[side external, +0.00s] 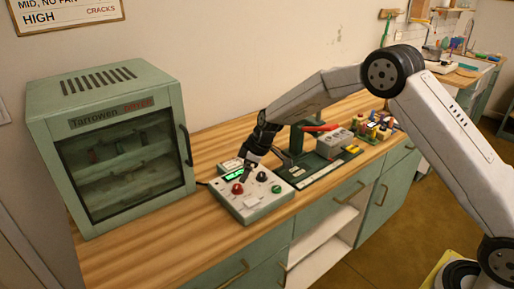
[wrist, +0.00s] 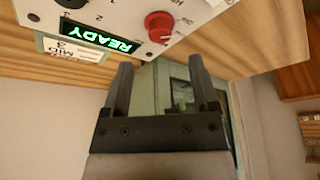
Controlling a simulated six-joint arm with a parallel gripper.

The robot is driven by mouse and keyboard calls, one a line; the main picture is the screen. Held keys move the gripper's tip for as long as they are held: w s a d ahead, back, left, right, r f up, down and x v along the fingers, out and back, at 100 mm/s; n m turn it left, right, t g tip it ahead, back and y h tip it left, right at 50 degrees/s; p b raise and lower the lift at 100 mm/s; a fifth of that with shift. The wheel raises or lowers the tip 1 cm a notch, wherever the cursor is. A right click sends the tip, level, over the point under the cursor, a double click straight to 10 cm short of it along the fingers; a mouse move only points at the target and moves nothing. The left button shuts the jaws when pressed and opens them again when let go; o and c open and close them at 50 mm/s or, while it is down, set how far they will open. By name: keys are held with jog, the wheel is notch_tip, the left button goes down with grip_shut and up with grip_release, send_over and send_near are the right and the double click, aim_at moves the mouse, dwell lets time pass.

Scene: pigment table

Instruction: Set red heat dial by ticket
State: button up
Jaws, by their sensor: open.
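The red heat dial (side external: 237,188) sits on a pale control box (side external: 252,212) on the wooden counter. In the wrist view the red dial (wrist: 158,27) is at the top, with printed marks around it. Beside it a green display (wrist: 100,38) reads READY, upside down. A white ticket (wrist: 72,50) at the box's edge shows MID and what looks like a 3, upside down and partly cut off. My gripper (wrist: 160,75) is open and empty, its fingers apart from the dial. In the side view my gripper (side external: 248,158) is above the back of the box.
A black knob (side external: 262,176) and a green knob (side external: 276,189) are near the red dial. A green glass-door cabinet (side external: 105,150) stands left. A dark green stand with a red lever (side external: 322,127) is right. Bare counter (side external: 140,255) lies in front of the cabinet.

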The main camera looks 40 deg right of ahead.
aim_at(238, 186)
jog(key=shift+x, duration=2.85)
grip_shut()
